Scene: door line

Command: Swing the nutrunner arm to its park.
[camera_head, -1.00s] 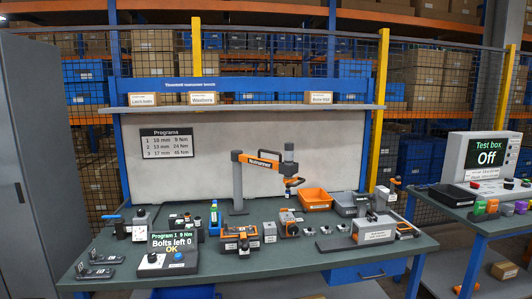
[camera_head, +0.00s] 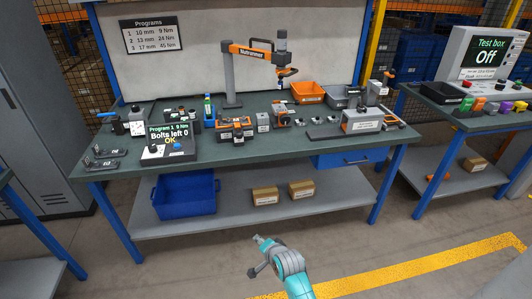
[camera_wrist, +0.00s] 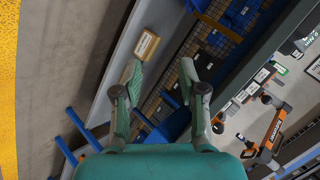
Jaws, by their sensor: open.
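The nutrunner arm (camera_head: 248,51) is orange with dark lettering and hangs from a grey post on the bench's back edge. It points right, with a dark nutrunner head (camera_head: 283,60) hanging at its end above the bench. It also shows at the right of the wrist view (camera_wrist: 271,132). My gripper (camera_head: 262,248) is in front of and below the bench, well apart from the nutrunner arm. In the wrist view my gripper (camera_wrist: 160,78) shows two green fingers spread apart with nothing between them. No marked park is clear to me.
The bench top (camera_head: 215,150) holds a controller (camera_head: 166,143) reading "Bolts left 0 OK", an orange bin (camera_head: 307,92) and several fixtures. A blue crate (camera_head: 185,194) and two cartons (camera_head: 265,195) sit on the lower shelf. A test box (camera_head: 483,62) reading "Off" stands right. Floor in front is clear.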

